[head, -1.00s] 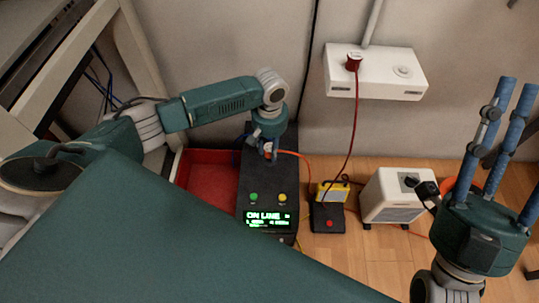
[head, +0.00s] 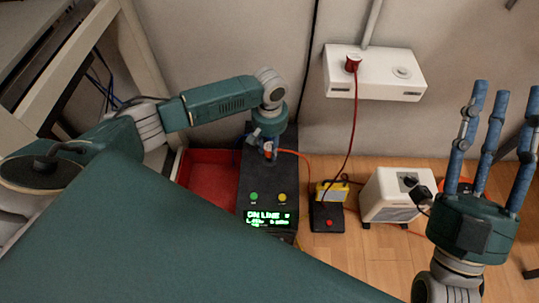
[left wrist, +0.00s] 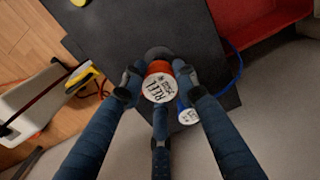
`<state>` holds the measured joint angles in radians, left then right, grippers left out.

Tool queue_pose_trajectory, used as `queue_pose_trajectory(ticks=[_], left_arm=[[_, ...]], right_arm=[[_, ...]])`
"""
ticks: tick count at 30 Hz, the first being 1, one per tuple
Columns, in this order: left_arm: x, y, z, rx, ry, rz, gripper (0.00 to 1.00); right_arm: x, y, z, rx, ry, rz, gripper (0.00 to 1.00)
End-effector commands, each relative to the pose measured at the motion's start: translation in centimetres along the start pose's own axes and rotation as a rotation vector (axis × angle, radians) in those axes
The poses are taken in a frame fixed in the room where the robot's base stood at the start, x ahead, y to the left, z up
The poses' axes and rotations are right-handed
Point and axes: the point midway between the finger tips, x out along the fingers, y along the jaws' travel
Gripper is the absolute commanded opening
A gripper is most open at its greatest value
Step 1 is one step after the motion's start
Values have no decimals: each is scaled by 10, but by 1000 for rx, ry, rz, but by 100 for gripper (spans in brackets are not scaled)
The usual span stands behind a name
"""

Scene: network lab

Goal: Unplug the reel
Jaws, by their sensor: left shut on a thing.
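The reel plug (left wrist: 160,85) is orange with a round white label reading REEL. It stands at the black power unit (head: 257,181), whose screen reads ON LINE. My left gripper (head: 267,149) is shut on this plug, with fingers on both sides of it in the left wrist view. I cannot tell whether the plug is still seated. An orange cable (head: 292,153) runs right from it. A second plug (left wrist: 188,116), blue with a white label, is close beside my fingers. My right gripper (head: 487,150) is empty, its blue fingers spread open at the right.
A red tray (head: 211,182) lies left of the unit. To its right are a small black box with a yellow device (head: 330,192) and a white appliance (head: 393,196). A white wall socket box (head: 384,76) holds a red plug (head: 352,63) with a hanging red cable.

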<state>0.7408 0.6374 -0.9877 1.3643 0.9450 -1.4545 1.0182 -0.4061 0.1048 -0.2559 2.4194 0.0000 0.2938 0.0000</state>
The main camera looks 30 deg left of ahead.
Motion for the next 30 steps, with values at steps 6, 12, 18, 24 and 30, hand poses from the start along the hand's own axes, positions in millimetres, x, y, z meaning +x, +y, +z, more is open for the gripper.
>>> queue_pose_trajectory(ticks=[6, 12, 18, 24, 30], left_arm=[[-2, 0, 0, 0, 0, 0, 0], [-3, 0, 0, 0, 0, 0, 0], [-4, 0, 0, 0, 0, 0, 0], [-6, 0, 0, 0, 0, 0, 0], [-7, 0, 0, 0, 0, 0, 0]], right_arm=[[0, 1, 9, -2, -41, 1, 40], [0, 2, 17, -4, -78, 3, 40], [-1, 3, 25, -5, -115, 4, 40], [-2, 4, 34, -7, -152, 6, 40], [-3, 4, 42, -8, -189, 8, 40]])
